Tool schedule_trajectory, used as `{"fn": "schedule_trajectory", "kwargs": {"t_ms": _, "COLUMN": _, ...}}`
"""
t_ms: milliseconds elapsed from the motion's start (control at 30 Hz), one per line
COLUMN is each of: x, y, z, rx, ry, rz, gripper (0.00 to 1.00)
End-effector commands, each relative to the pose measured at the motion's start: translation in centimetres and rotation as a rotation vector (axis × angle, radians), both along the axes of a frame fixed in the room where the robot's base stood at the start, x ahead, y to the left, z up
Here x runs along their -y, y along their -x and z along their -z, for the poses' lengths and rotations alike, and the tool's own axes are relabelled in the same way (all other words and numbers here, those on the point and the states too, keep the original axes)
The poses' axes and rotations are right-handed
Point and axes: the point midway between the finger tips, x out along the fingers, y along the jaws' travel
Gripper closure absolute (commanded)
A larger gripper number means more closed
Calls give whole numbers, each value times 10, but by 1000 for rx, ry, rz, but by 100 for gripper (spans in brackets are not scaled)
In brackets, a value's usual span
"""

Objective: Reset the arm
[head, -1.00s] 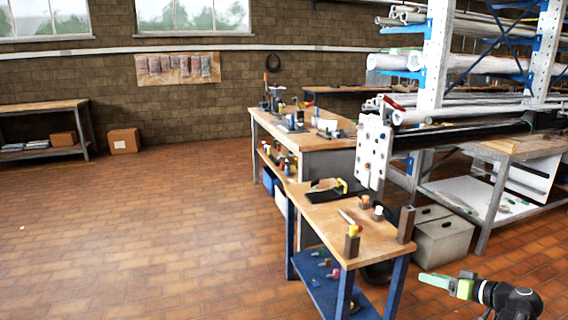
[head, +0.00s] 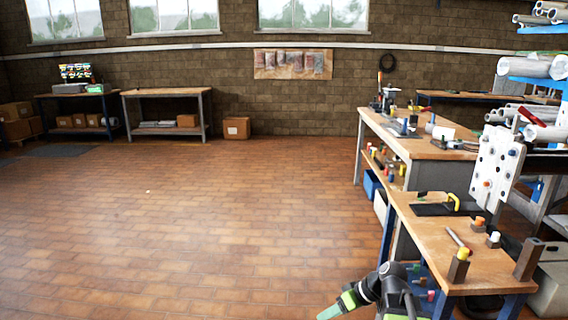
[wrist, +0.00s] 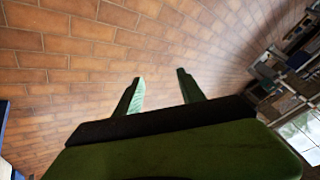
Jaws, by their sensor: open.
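My gripper (head: 336,307) is at the bottom of the head view, on the end of my black arm, left of the small workbench (head: 440,238). Its green jaws point down and to the left over open floor. In the wrist view my gripper (wrist: 160,82) shows two green fingers spread apart. Nothing is between them but the brick-patterned floor (wrist: 60,75).
The small wooden bench with blue legs holds several small blocks and pegs. A longer workbench (head: 420,148) stands behind it, and a white perforated panel (head: 494,165) is at the right. A cardboard box (head: 237,128) sits by the wall. The left and middle floor is clear.

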Motion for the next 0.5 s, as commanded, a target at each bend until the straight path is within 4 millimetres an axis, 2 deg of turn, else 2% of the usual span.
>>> {"fn": "schedule_trajectory", "kwargs": {"t_ms": 33, "x": -22, "y": 9, "z": 7, "rx": -38, "ry": 43, "rz": -22, "gripper": 53}}
{"fn": "schedule_trajectory", "kwargs": {"t_ms": 100, "x": -43, "y": 20, "z": 18, "rx": -97, "ry": 113, "rz": -27, "gripper": 53}}
{"fn": "schedule_trajectory", "kwargs": {"t_ms": 200, "x": -61, "y": 38, "z": 33, "rx": -179, "ry": 242, "rz": 3, "gripper": 53}}
{"fn": "schedule_trajectory", "kwargs": {"t_ms": 233, "x": -61, "y": 43, "z": 37, "rx": -205, "ry": 288, "rz": 28, "gripper": 53}}
{"fn": "schedule_trajectory", "kwargs": {"t_ms": 267, "x": -57, "y": 48, "z": 41, "rx": -231, "ry": 334, "rz": 66, "gripper": 53}}
{"fn": "schedule_trajectory", "kwargs": {"t_ms": 400, "x": -6, "y": 61, "z": 50, "rx": -333, "ry": 517, "rz": 334, "gripper": 53}}
{"fn": "schedule_trajectory", "kwargs": {"t_ms": 500, "x": 12, "y": 64, "z": 50, "rx": -392, "ry": 553, "rz": 528, "gripper": 53}}
